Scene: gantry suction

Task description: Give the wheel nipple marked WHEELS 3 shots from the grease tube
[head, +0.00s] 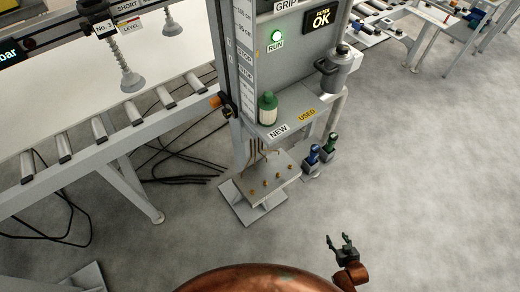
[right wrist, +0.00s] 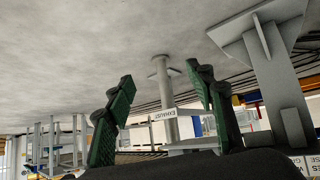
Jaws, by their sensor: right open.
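A pale plate (head: 277,174) with several small brass nipples (head: 264,188) sits low at the foot of the grey cabinet in the head view. Its markings are too small to read there. A blue tube-like item (head: 313,156) and a green one (head: 329,145) stand upright on the floor side, right of the plate; I cannot tell which is the grease tube. A partly cut-off label (right wrist: 313,163) at the wrist view's right edge seems to read WHEELS. My right gripper (head: 343,242) is open and empty, below and right of these items; its green fingers show in the wrist view (right wrist: 160,105).
The cabinet's shelf (head: 285,122) holds a white bottle with a green cap (head: 267,108), with NEW and USED labels. A roller conveyor (head: 95,133) runs at left, cables beneath. Floor (head: 420,190) at right is clear.

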